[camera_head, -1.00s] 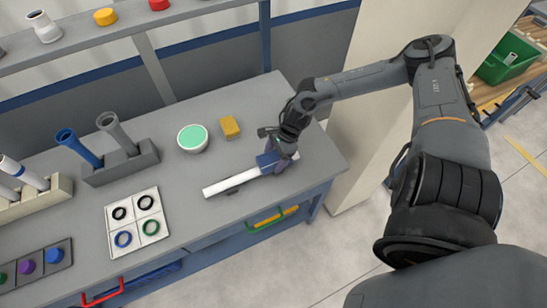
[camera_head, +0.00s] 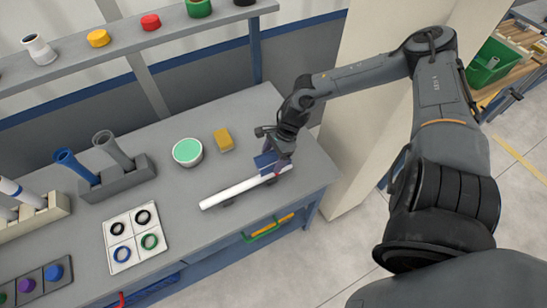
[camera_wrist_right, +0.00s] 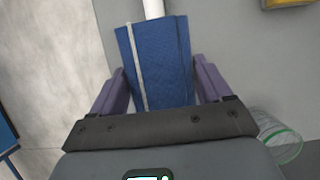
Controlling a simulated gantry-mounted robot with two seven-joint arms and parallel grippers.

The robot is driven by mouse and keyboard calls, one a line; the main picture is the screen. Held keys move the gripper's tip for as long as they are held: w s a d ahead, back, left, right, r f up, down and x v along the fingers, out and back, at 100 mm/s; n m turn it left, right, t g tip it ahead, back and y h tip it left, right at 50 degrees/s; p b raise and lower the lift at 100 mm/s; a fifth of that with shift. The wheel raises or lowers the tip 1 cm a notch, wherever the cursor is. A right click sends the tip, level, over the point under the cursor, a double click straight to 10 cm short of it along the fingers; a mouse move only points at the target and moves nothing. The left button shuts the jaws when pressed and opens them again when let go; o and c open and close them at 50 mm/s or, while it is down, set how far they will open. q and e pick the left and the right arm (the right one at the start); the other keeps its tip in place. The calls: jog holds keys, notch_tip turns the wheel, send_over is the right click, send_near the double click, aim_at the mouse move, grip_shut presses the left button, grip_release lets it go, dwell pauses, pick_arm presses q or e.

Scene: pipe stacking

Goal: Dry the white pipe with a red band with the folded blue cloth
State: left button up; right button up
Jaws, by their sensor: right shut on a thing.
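The white pipe (camera_head: 232,193) lies on the bench near its front right edge, slanting up to the right, on low dark supports. My right gripper (camera_head: 279,157) is shut on the folded blue cloth (camera_head: 266,162) at the pipe's right part. The cloth hides some of the pipe there; I cannot tell whether they touch. In the right wrist view the cloth (camera_wrist_right: 160,55) fills the space between the fingers of my gripper (camera_wrist_right: 160,85), and the pipe (camera_wrist_right: 153,8) shows beyond it. My left gripper is not in view.
A bowl with green contents (camera_head: 187,152) and a yellow sponge-like block (camera_head: 224,139) stand behind the pipe. A grey holder (camera_head: 125,180) with a blue and a grey pipe and a white tray of rings (camera_head: 133,238) are to the left. A shelf (camera_head: 130,45) runs above.

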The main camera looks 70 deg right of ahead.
jog(key=shift+r+p, duration=0.5)
jog(key=shift+r, duration=0.55)
